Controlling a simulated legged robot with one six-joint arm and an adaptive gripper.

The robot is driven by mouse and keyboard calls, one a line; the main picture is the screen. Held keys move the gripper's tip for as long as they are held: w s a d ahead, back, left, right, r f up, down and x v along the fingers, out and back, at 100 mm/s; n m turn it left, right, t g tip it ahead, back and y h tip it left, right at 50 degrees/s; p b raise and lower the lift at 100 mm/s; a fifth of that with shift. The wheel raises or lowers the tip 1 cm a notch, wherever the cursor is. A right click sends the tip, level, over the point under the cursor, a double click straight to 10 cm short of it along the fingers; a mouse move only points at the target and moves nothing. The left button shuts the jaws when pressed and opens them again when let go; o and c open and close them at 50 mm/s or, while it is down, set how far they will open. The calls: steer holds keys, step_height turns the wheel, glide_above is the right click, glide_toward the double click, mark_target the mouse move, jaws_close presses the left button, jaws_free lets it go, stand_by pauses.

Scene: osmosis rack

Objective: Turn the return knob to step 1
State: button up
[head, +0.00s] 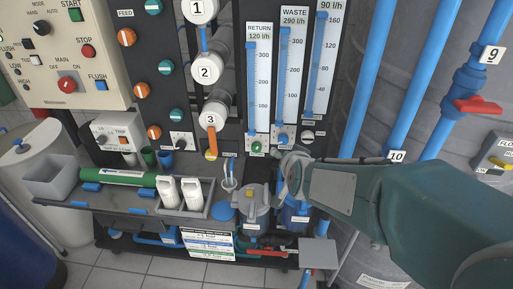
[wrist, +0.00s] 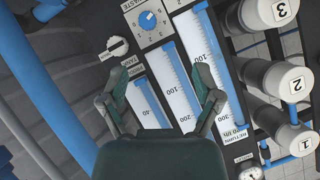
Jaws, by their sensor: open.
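The return knob (head: 256,147) is a small green knob below the tall RETURN scale (head: 259,85) in the head view. I cannot read its pointer. My gripper (head: 290,163) is right of and below it, apart from it, and partly hidden behind my arm. In the wrist view my gripper (wrist: 159,78) has its two fingers spread wide with nothing between them. The panel scales lie behind the fingers. The RETURN scale (wrist: 200,50) passes behind the right finger. The return knob does not show clearly in the wrist view.
The blue waste knob (head: 283,138) stands just right of the return knob and shows with its dial in the wrist view (wrist: 150,20). A white pointer knob (head: 307,135) is further right. Numbered white housings (head: 205,69) stand to the left. A bench (head: 130,202) lies below.

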steer(key=w+a+f+m+t, duration=0.2)
steer(key=w+a+f+t, duration=0.1)
steer(key=w+a+f, duration=0.35)
steer(key=m+t+h, duration=0.2)
steer(key=t+h, duration=0.1)
glide_toward(256, 150)
steer(key=w, duration=1)
steer(key=shift+w+d, duration=0.1)
steer(key=shift+w, duration=0.25)
jaws_close()
